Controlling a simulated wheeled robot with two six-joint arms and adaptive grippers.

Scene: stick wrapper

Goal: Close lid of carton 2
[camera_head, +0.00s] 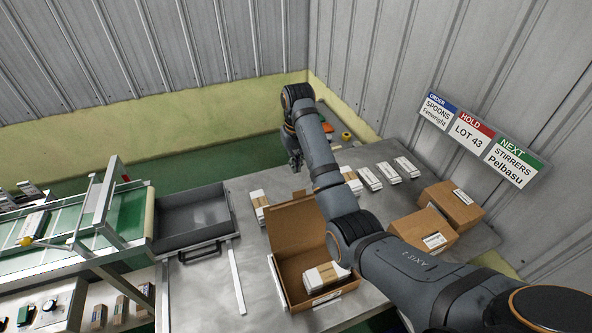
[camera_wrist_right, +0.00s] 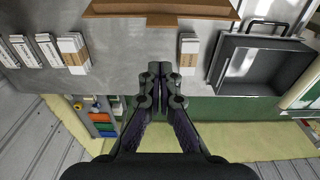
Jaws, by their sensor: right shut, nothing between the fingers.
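An open cardboard carton (camera_head: 291,281) sits on the metal table in the head view, with its lid (camera_head: 297,228) standing up along the far side. A wrapped bundle (camera_head: 322,277) lies inside it. In the right wrist view the carton's brown cardboard edge (camera_wrist_right: 160,9) shows at the top. I cannot read a number on the carton. My right gripper (camera_head: 295,164) is beyond the raised lid, above the table's far side, apart from the carton. The right wrist view shows its fingers (camera_wrist_right: 160,72) together and empty. My right arm hides part of the carton's right side. My left gripper is out of view.
Two shut cartons (camera_head: 451,204) (camera_head: 424,232) stand on the right. Several white packs (camera_head: 389,172) line the back of the table, and one pack (camera_head: 259,205) stands behind the lid. A grey tray (camera_head: 193,218) and a green conveyor (camera_head: 60,228) are on the left.

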